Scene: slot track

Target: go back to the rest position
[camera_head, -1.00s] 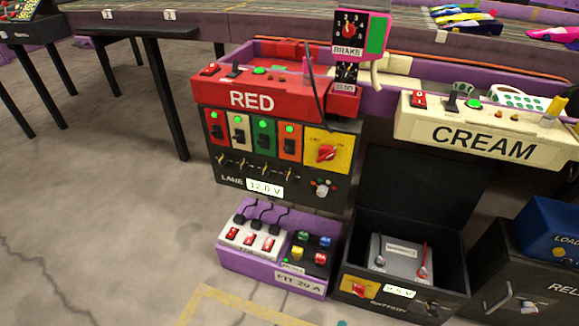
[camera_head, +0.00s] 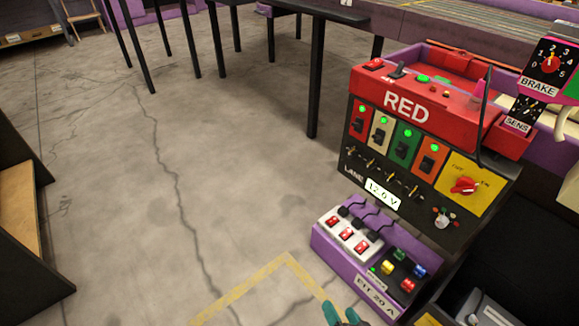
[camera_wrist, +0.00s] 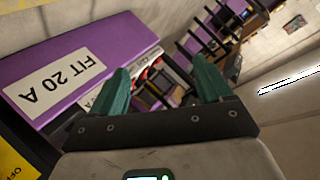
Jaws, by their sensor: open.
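My gripper (camera_wrist: 160,92) is open and empty, its two green fingers apart in the wrist view. In the head view a green fingertip of my gripper (camera_head: 333,313) shows at the bottom edge. The purple box labelled FIT 20 A (camera_wrist: 95,48) lies just beyond and to the left of the fingers in the wrist view; the gap between them cannot be judged. In the head view the same purple box (camera_head: 330,250) stands below the RED panel, with red switches and coloured buttons on top.
The RED control panel (camera_head: 440,118) stands at the right, with a BRAKE dial (camera_head: 549,63) beside it. A black cabinet (camera_head: 25,265) stands at the left edge. Black table legs (camera_head: 318,80) rise at the back. Cracked grey floor (camera_head: 110,170) lies open in the middle, with yellow tape (camera_head: 245,285).

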